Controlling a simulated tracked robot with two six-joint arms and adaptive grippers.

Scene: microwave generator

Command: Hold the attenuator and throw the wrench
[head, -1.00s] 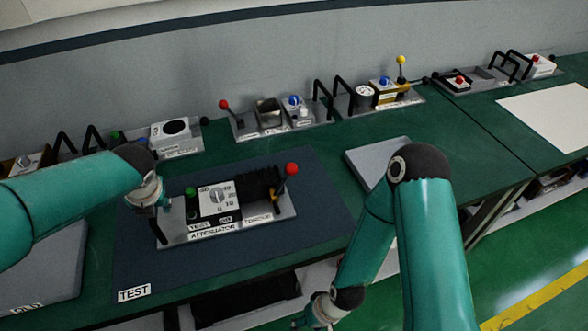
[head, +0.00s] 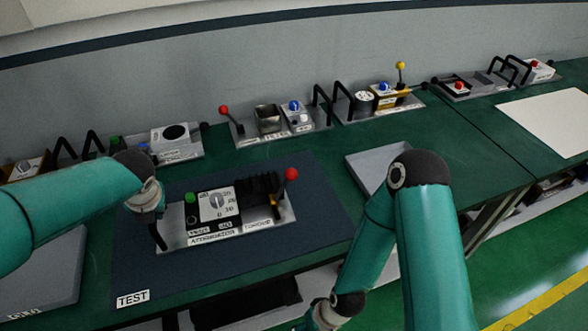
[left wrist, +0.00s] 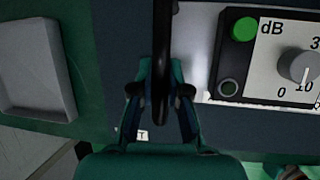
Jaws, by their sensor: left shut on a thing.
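The attenuator (head: 217,202) is a grey plate with a black-and-white dial box, a green button and a black ribbed block. It lies on the dark test mat. A lever with a red knob (head: 291,175) rises at its right end. I cannot tell a separate wrench apart. My left gripper (head: 158,215) is at the left end of the plate. In the left wrist view, its fingers (left wrist: 160,97) are shut around the black bar handle (left wrist: 162,50), left of the dial box. My right gripper (head: 322,318) hangs at the bottom edge, mostly cut off, away from the attenuator.
The test mat (head: 300,240) has free room around the plate. A grey tray (head: 375,165) lies right of the mat, partly behind my right arm. Another grey tray (head: 45,265) is at left. Several devices with handles and levers line the wall, including a red-knobbed one (head: 225,112).

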